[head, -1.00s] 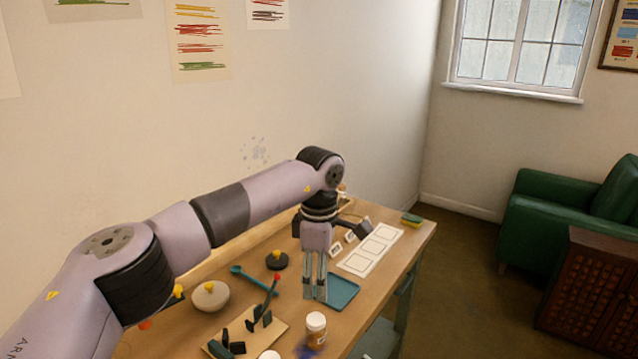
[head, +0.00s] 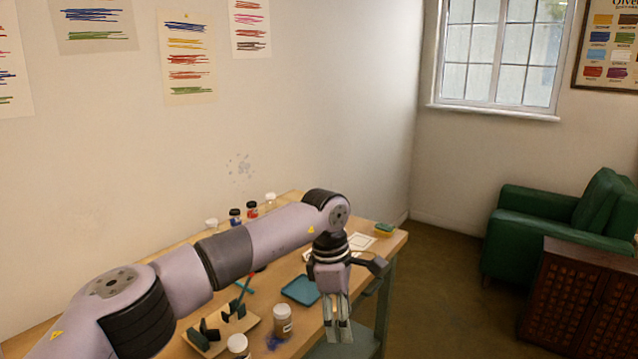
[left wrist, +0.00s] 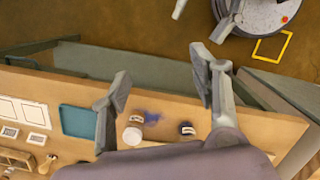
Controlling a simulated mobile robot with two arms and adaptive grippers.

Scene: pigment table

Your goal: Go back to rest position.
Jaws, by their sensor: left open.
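A teal tray (head: 300,290) lies left of the gripper. A board with dark pieces (head: 215,335) and a white-lidded jar (head: 238,345) stand further left. Several jars line the back. A green armchair (head: 560,225) and brown cabinet (head: 580,295) stand right, with open floor (head: 440,290) between.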

